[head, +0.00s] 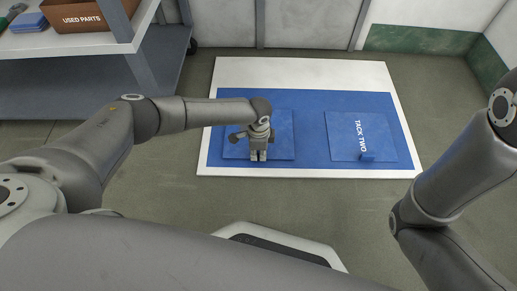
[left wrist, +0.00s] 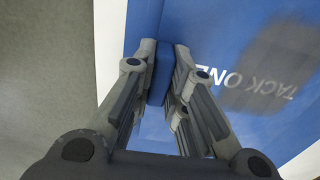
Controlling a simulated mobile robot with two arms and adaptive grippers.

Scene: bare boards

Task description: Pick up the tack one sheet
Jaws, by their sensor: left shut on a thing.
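The tack one sheet (head: 284,128) is a blue square at the left of a larger blue area in the head view. Its "TACK ONE" lettering shows in the left wrist view (left wrist: 272,74), partly under a shadow; my arm hides it in the head view. My left gripper (head: 258,156) is over the sheet's near edge, pointing down. In the left wrist view its fingers are shut on the sheet's raised blue tab (left wrist: 160,76). I cannot tell whether the sheet is lifted. My right arm shows at the right, but its gripper is out of view.
The tack two sheet (head: 350,132), with its own blue tab (head: 367,157), lies to the right. Both sheets are on a blue panel with a white border (head: 300,72). A shelf at the upper left holds a brown "USED PARTS" box (head: 85,16) and blue items (head: 28,22).

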